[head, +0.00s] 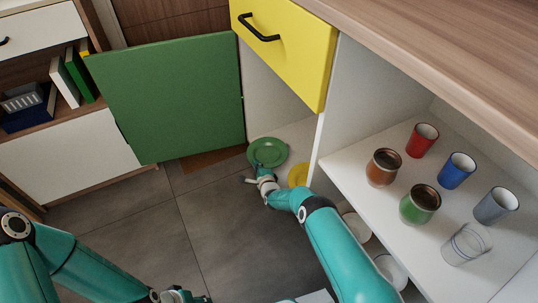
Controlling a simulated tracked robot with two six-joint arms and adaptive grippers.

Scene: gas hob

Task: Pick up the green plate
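The green plate (270,150) lies in the low cabinet compartment behind the opened green door, near its front edge. My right gripper (254,171) is at the plate's near edge and overlaps it in the picture. Its fingers are small and partly hidden, so I cannot tell whether they are open or closed on the rim. My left gripper (180,297) is low at the bottom edge of the head view, far from the plate and partly cut off.
The green door (170,98) stands open left of the compartment. A yellow plate (298,174) is right of the green one. A yellow drawer front (290,45) overhangs. Several cups, including a red one (422,140), stand on the right shelf. White dishes (390,270) sit below it. Floor (150,230) is clear.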

